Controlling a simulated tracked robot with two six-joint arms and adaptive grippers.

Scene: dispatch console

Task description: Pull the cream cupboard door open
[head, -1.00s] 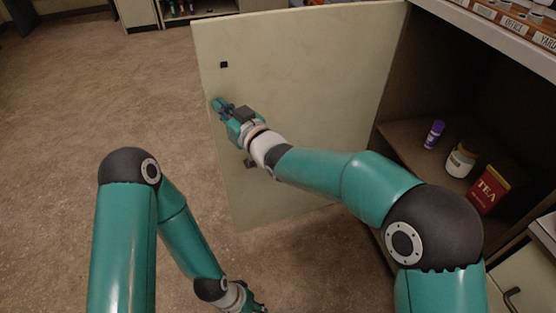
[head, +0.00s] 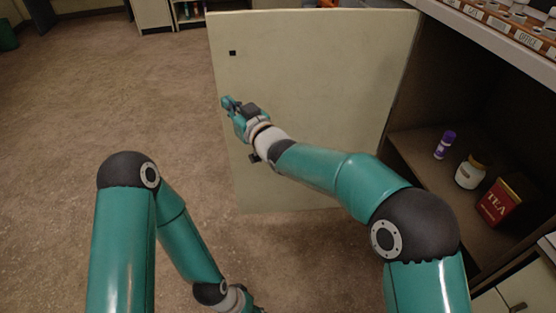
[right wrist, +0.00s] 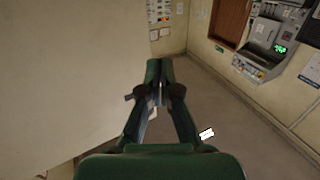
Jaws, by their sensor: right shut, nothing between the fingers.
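The cream cupboard door (head: 325,90) stands wide open in the head view, its inner face toward me and its hinge side at the right. My right gripper (head: 227,103) is shut and empty, in front of the inner face near the free edge. In the right wrist view, its fingers (right wrist: 160,72) are together and the pale door panel (right wrist: 65,75) fills the left side. I cannot tell whether the gripper touches the door. My left gripper (head: 252,306) is low at the bottom edge of the head view, partly cut off.
The open cupboard holds a purple tube (head: 444,145), a jar (head: 470,172) and a red tea box (head: 500,201) on its shelf (head: 425,150). A counter with labelled trays (head: 510,22) is above. Floor (head: 110,90) is clear left of the door. A grey machine (right wrist: 268,45) stands beyond.

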